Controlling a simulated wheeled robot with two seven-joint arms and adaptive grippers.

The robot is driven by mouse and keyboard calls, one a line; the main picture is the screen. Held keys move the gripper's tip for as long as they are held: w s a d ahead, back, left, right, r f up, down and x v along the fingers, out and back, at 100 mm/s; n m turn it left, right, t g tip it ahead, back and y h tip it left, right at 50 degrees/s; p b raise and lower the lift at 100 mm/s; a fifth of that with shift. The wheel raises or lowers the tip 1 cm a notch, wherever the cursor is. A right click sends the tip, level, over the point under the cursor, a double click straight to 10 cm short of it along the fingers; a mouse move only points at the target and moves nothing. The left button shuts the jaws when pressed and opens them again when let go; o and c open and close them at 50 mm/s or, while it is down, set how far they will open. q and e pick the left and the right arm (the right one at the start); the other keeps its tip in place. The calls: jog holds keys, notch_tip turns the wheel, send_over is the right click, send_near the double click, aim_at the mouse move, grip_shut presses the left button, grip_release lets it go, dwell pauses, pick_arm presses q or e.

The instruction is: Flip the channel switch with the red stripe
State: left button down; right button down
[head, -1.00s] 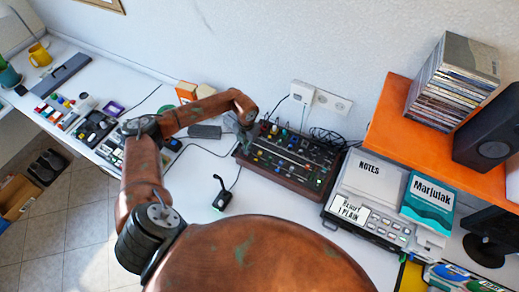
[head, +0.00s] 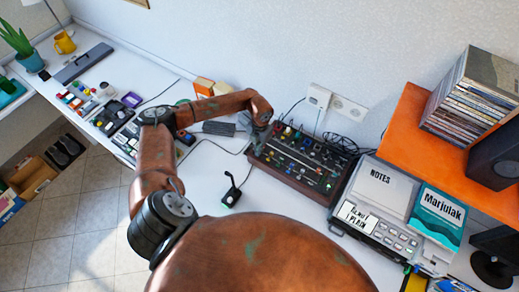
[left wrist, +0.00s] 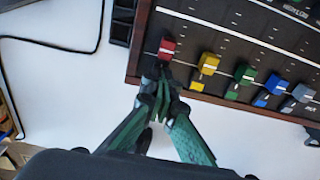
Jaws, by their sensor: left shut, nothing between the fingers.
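The dark mixer (head: 303,160) with wooden side panels stands on the white desk near the wall. In the left wrist view its near edge (left wrist: 215,98) shows, with a row of coloured caps. The leftmost cap is red with a pale line (left wrist: 166,47); yellow, green, blue and grey caps follow to the right. My left gripper (head: 259,140) is at the mixer's left end. In the left wrist view its fingers (left wrist: 155,98) are shut and empty, just below the red cap; contact is unclear. My right gripper is out of view.
A grey device (head: 374,225) with a notes box and a book stands right of the mixer. An orange shelf (head: 408,131) holds CDs and a speaker.

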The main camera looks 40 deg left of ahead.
pick_arm(q)
jog(key=shift+s+f, duration=0.4)
jog(key=shift+s, duration=0.05)
jog(key=r+p, duration=0.1)
jog(key=r, duration=0.1)
jog(key=r+p, duration=0.1)
jog(key=w+r+p, duration=0.1)
jog(key=r, duration=0.1)
jog(key=shift+a+r, duration=0.1)
jog(key=shift+r, duration=0.25)
notch_tip(320, 180, up, 9)
jog(key=b, duration=0.1)
jog(key=shift+w, duration=0.45)
